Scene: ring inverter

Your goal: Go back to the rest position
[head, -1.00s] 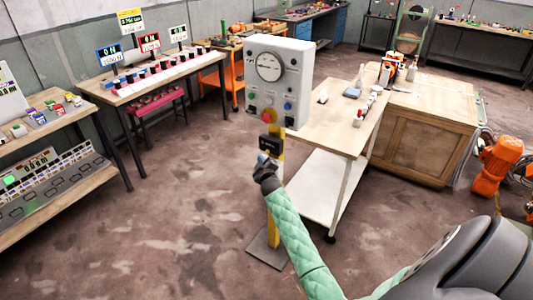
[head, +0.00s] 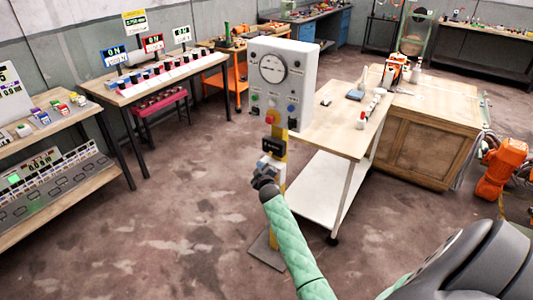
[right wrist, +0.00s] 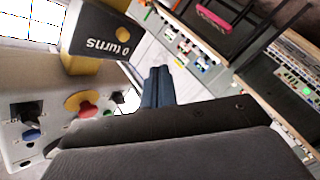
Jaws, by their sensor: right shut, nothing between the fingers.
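My right gripper (head: 262,175) is shut and empty. In the head view it is in front of the yellow post, just below the small black box (head: 274,146), and I cannot tell if it touches anything. The white control panel (head: 283,84) stands upright on the yellow post (head: 277,205), with a round dial and coloured buttons. In the right wrist view my closed fingers (right wrist: 157,86) point at open floor. The black box, marked "0 turns" (right wrist: 103,32), shows at upper left, and the panel's red button (right wrist: 87,112) at lower left. My left gripper is not in view.
A white-legged table (head: 335,135) with small items stands right of the panel, beside a wooden cabinet (head: 430,140). Workbenches with displays (head: 160,75) line the left wall. An orange motor-like object (head: 503,165) is at far right. The floor (head: 170,220) left of the post is clear.

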